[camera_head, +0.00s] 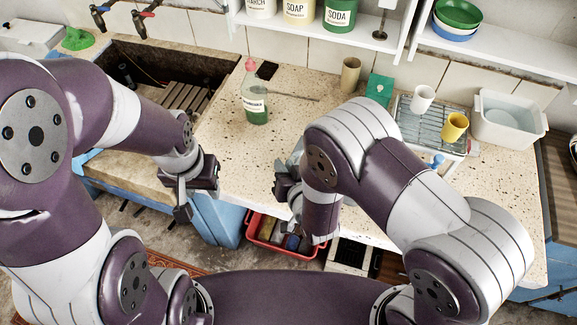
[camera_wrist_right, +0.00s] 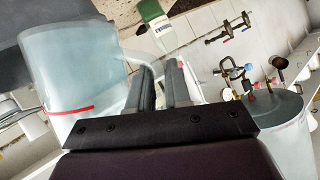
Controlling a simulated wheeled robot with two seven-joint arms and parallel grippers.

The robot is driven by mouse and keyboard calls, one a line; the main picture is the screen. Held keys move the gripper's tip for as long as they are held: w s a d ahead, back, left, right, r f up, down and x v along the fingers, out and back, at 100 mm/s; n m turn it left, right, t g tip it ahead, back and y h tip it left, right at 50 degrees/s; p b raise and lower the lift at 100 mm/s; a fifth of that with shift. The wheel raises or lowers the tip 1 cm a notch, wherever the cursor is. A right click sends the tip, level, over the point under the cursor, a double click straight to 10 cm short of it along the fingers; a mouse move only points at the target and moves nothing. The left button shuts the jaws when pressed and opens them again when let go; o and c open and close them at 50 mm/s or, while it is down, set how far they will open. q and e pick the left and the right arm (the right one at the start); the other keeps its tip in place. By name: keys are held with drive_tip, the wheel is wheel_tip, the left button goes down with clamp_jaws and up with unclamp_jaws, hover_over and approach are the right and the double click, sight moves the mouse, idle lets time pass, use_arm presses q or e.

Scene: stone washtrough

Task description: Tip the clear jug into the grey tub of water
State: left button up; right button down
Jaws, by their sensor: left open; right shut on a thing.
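The clear jug (camera_wrist_right: 70,70), with a red line on its side, fills the left of the right wrist view. My right gripper (camera_wrist_right: 162,82) is shut on its handle side; the fingers hide part of the handle. In the head view my right gripper (camera_head: 288,185) is at the counter's front edge, and my forearm hides most or all of the jug. I cannot tell whether the jug holds liquid. A pale grey tub (camera_head: 509,135) stands at the right back of the counter, well apart from my right gripper. My left gripper (camera_head: 183,200) is open and empty by the counter's front left.
A wire rack (camera_head: 415,128) with a white cup (camera_head: 421,99) and a yellow cup (camera_head: 454,127) lies left of the tub. A stone trough (camera_head: 215,70) is at the left. A red crate (camera_head: 258,247) sits below the counter.

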sight(296, 157)
drive_tip(key=shift+r, duration=0.1)
drive_tip(key=shift+w+d+r+m+y+p, duration=0.1)
drive_tip(key=shift+d+r+m+y+p, duration=0.1)
drive_tip(key=shift+r+m+y+p, duration=0.4)
drive_tip(key=shift+r, duration=0.1)
idle(0.4)
drive_tip(key=shift+w+d+r+m+g+y, duration=0.2)
drive_tip(key=shift+d+r+m+g+y, duration=0.35)
drive_tip(key=shift+m, duration=0.25)
drive_tip(key=shift+a, duration=0.15)
drive_tip(key=shift+w+d+r+m+y, duration=0.3)
drive_tip(key=shift+d+r+m+y, duration=0.1)
drive_tip(key=shift+d+m, duration=0.3)
